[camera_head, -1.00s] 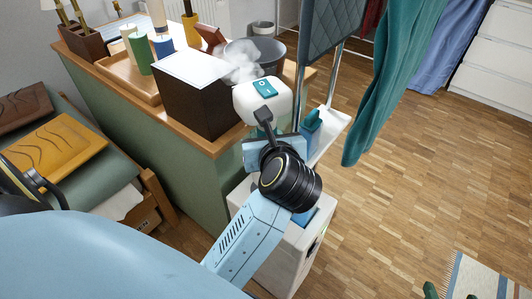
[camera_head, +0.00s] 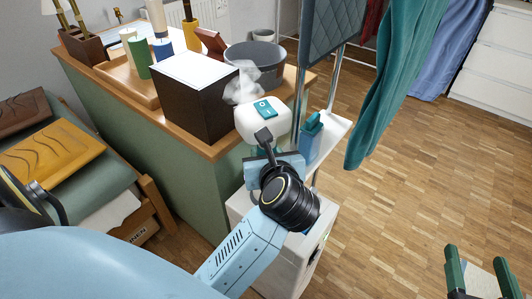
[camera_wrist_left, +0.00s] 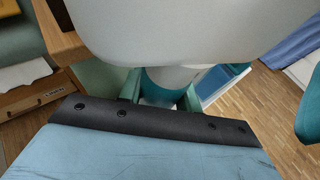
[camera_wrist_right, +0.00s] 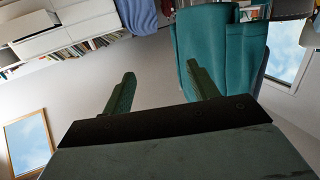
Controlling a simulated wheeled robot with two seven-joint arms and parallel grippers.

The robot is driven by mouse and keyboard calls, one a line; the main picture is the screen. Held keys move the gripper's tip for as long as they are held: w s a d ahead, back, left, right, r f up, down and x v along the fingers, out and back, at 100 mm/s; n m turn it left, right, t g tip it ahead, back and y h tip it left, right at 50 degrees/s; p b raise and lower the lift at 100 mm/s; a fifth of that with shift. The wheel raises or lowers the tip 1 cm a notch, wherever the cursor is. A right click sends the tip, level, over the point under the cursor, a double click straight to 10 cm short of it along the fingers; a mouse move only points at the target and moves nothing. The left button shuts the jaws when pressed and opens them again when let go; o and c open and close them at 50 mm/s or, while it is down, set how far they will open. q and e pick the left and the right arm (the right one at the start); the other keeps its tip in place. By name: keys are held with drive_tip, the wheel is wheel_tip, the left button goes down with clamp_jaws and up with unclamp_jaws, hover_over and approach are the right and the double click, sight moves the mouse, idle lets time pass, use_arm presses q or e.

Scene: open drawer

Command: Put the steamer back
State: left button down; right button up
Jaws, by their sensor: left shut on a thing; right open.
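The steamer (camera_head: 262,121) is white with a teal panel and gives off a puff of steam. It is upright in the middle of the head view, beside the counter's front corner. My left gripper (camera_wrist_left: 160,92) is shut on its teal and white neck; the white head fills the top of the left wrist view. In the head view my wrist hides much of the lower part. A white base unit (camera_head: 285,250) stands on the floor below, with metal poles rising behind it. My right gripper (camera_head: 478,268) is open and empty at bottom right, over the floor.
A green counter (camera_head: 185,180) with a wooden top carries a dark box (camera_head: 195,100) and a grey tub (camera_head: 262,60). A white shelf (camera_head: 332,135) with a blue and teal item is right of the steamer. A teal garment (camera_head: 395,80) hangs there. Floor at right is mostly clear.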

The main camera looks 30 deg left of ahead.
drive_tip(key=shift+r, duration=0.15)
use_arm(q)
drive_tip(key=shift+f, duration=0.1)
drive_tip(key=c, duration=1)
unclamp_jaws()
use_arm(e)
drive_tip(key=shift+r+t, duration=0.2)
drive_tip(key=shift+t, duration=0.1)
use_arm(q)
drive_tip(key=p+v, duration=0.3)
drive_tip(key=v, duration=0.9)
use_arm(e)
drive_tip(key=s+d+f+g+h, duration=0.3)
drive_tip(key=s+f+g, duration=0.5)
drive_tip(key=f, duration=0.4)
drive_tip(key=shift+d+f+m+g, duration=0.15)
drive_tip(key=shift+d+m+g, duration=0.15)
drive_tip(key=shift+d+g, duration=0.6)
